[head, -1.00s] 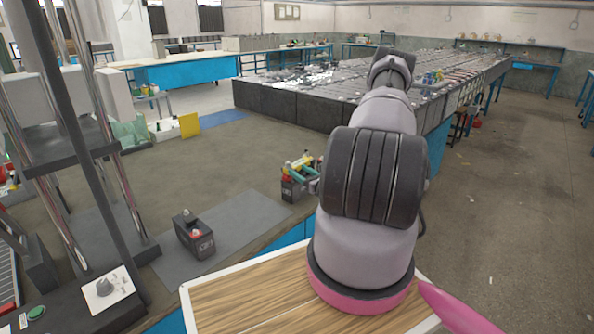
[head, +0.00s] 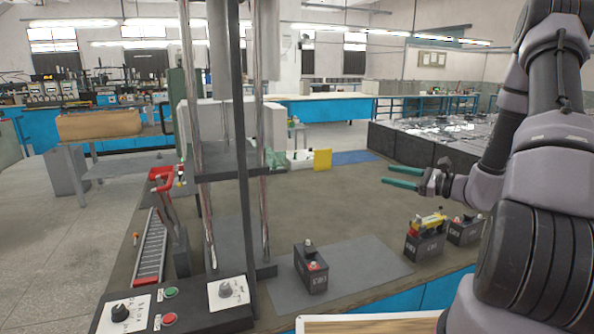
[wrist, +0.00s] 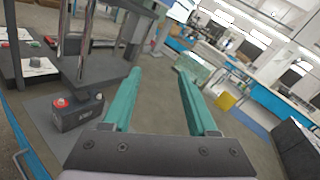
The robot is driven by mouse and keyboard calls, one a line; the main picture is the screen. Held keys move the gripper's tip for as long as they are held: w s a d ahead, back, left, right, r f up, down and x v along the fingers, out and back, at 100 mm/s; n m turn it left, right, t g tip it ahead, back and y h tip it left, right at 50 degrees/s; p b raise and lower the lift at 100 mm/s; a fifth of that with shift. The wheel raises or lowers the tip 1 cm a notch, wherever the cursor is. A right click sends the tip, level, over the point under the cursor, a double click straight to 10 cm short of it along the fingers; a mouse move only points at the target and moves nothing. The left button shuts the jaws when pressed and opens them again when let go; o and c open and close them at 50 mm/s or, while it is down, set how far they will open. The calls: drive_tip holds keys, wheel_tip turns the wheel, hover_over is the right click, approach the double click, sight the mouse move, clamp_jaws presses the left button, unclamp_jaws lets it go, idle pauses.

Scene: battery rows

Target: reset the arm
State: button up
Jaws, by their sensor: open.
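My gripper (head: 404,177) is open and empty in the head view, its green fingers apart and pointing left above the workbench. My grey arm rises on the right and bends over to it. In the wrist view, the two green fingers of my gripper (wrist: 158,98) spread over the bench with nothing between them. A dark battery (head: 311,268) stands on the grey mat (head: 365,262) below and left of the gripper. It also shows in the wrist view, left of the fingers (wrist: 78,112).
Two more batteries stand near the bench's front edge, one (head: 424,245) with a yellow item on top, the other (head: 465,230) beside it. A press with metal columns (head: 243,150) and a control panel (head: 180,308) stands left. The middle of the bench (head: 350,205) is clear.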

drive_tip(key=s+a+r+n+g+h, duration=0.4)
drive_tip(key=s+a+r+n+g, duration=0.65)
drive_tip(key=s, duration=0.35)
drive_tip(key=s+d+r+n+t+h, duration=0.6)
drive_tip(key=s+r+t+h, duration=0.1)
drive_tip(key=s+r, duration=0.4)
drive_tip(key=shift+s+r+h, duration=0.2)
drive_tip(key=shift+r+h, duration=0.3)
drive_tip(key=shift+r, duration=0.2)
drive_tip(key=shift+d+n, duration=0.1)
drive_tip(key=shift+n, duration=0.15)
idle(0.6)
